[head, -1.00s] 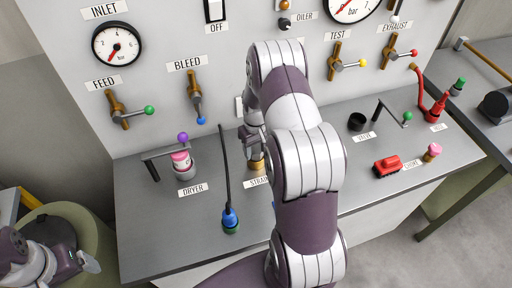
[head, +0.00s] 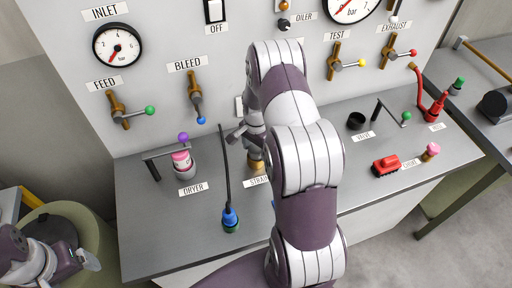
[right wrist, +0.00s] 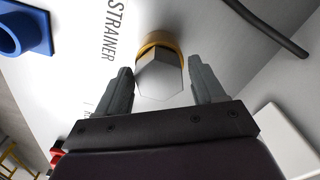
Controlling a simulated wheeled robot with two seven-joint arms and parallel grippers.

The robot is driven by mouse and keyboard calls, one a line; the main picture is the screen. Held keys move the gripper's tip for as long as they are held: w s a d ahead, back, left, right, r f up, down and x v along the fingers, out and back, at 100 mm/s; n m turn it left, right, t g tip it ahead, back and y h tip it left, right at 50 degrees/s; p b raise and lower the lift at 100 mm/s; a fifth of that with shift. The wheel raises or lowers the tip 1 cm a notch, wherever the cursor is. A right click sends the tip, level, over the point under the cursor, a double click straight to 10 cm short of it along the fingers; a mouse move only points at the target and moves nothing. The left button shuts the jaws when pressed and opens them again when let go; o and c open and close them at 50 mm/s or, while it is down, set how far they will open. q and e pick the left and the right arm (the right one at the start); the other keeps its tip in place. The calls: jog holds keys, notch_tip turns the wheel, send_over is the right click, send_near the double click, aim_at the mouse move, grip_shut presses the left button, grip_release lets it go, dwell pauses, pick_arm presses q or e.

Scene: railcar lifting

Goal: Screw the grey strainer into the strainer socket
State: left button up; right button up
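The grey strainer (right wrist: 160,78) shows as a grey hexagonal head in the right wrist view. It sits in or against the brass ring of the strainer socket (right wrist: 158,42); how deep it is seated I cannot tell. In the head view the brass socket (head: 256,166) shows beside the STRAINER label, partly hidden by my right arm. My right gripper (right wrist: 164,82) is open, with one finger on each side of the hexagonal head and a gap at both sides. My left gripper (head: 86,260) is at the lower left, away from the bench; its finger opening is unclear.
A small red object (head: 386,166) and a pink-topped knob (head: 432,151) lie right of my arm. The front left bench top is clear.

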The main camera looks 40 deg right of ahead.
jog(key=n, duration=0.6)
jog(key=shift+n, duration=0.4)
jog(key=n, duration=0.5)
jog(key=shift+p, duration=0.35)
jog(key=n, duration=0.3)
jog(key=c, duration=0.8)
jog(key=m, duration=0.3)
jog(key=shift+c, duration=0.3)
jog(key=m, duration=0.5)
jog(key=shift+m, duration=0.4)
jog(key=m, duration=0.2)
jog(key=shift+m, duration=0.3)
jog(key=shift+o, duration=0.3)
jog(key=shift+d+f+m, duration=0.1)
jog(key=shift+m, duration=1.1)
jog(key=shift+s+d+f+m, duration=0.1)
jog(key=shift+s+m, duration=0.05)
jog(key=shift+m, duration=0.45)
